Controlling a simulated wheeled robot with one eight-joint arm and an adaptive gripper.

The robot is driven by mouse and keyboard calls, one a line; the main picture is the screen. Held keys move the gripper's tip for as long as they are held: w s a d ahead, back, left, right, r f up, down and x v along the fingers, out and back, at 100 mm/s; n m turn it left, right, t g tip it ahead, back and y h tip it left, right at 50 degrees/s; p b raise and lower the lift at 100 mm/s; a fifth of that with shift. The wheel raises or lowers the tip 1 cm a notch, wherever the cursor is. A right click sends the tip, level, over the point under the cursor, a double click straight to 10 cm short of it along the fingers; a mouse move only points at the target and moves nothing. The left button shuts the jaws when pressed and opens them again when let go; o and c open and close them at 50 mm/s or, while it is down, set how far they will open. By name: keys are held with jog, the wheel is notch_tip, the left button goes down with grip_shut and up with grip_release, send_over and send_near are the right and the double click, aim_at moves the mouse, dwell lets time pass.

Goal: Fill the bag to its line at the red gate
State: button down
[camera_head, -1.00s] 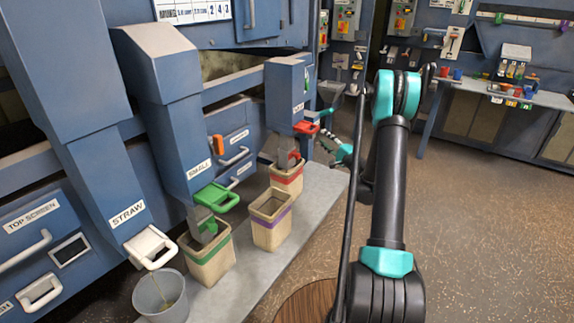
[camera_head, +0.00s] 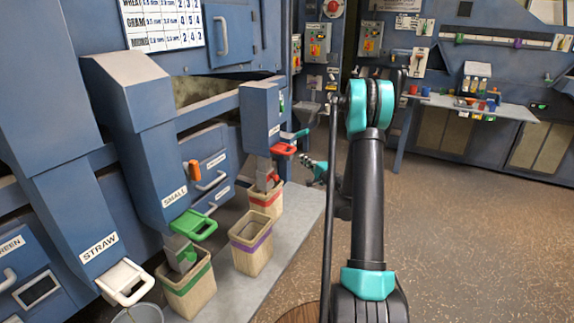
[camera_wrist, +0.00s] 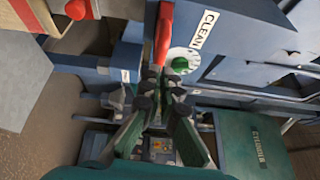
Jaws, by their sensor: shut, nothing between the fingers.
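The red gate (camera_head: 284,149) is a red handle at the foot of a blue chute, right of the green one. Under it stands a tan bag with a red band (camera_head: 266,200); its contents and line are not clear. My gripper (camera_head: 316,171) is just right of this gate, small and partly hidden by my arm. In the wrist view, my gripper's dark green fingers (camera_wrist: 160,98) are shut and empty. A red handle (camera_wrist: 163,35) is close beyond the fingertips, beside a CLEAN label. Part of the red-banded bag (camera_wrist: 35,15) shows at top left.
A purple-banded bag (camera_head: 250,243) and a green-banded bag (camera_head: 187,287) stand nearby on a grey slab (camera_head: 300,240). A green gate handle (camera_head: 194,225) and a white STRAW handle (camera_head: 125,283) are at left. A green dial (camera_wrist: 181,65) is near my fingers. Floor at right is open.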

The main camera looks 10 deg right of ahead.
jog(key=s+d+r+m+h, duration=0.1)
jog(key=s+d+r+h, duration=0.3)
jog(key=s, duration=0.4)
jog(key=h, duration=0.1)
send_near(286, 148)
jog(key=shift+g, duration=0.3)
jog(key=shift+w+d+f, duration=0.15)
jog(key=shift+w+d, duration=1.15)
jog(key=shift+w, duration=0.25)
jog(key=shift+a, duration=0.1)
jog(key=shift+w+a, duration=0.65)
jog(key=shift+a, duration=0.2)
jog(key=shift+w+a, duration=0.65)
jog(key=shift+a, duration=0.2)
jog(key=shift+a, duration=0.1)
